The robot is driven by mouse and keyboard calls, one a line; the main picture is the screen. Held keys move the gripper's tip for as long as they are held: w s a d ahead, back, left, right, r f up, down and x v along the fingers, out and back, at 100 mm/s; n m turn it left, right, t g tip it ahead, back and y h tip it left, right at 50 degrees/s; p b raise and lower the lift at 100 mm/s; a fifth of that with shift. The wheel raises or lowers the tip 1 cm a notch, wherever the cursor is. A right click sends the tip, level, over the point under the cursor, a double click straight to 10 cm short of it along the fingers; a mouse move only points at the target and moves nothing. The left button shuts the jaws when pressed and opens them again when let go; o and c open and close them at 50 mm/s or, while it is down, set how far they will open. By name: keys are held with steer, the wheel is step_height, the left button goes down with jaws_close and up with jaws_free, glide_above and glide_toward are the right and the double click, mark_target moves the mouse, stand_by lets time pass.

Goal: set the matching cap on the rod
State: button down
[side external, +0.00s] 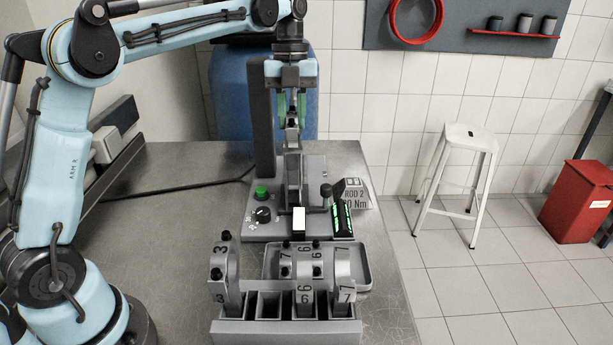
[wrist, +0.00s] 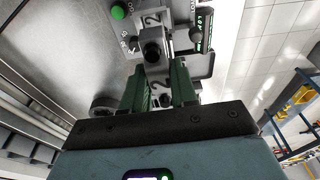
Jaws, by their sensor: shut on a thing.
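My gripper (side external: 292,108) is at the top of the upright grey rod (side external: 293,168) in the bench fixture. Its green fingers, also in the wrist view (wrist: 160,84), are shut on a grey metal cap (side external: 292,130) marked 2. The cap (wrist: 161,88) shows between the fingers in the wrist view. The fingers partly hide the cap.
A slotted rack (side external: 285,333) at the front holds parts marked 3, 6 and 7. A grey tray (side external: 363,284) stands behind it. The fixture base (side external: 255,229) carries a green button (side external: 261,193) and a dial. A sign (side external: 357,197) reads ROD 2. Clear bench lies left.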

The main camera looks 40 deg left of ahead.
steer(key=shift+r, duration=2)
steer(key=shift+f, duration=0.15)
steer(key=shift+f, duration=1.95)
steer(key=shift+f, duration=0.55)
steer(key=c, duration=0.8)
jaws_free()
steer(key=shift+o, duration=0.3)
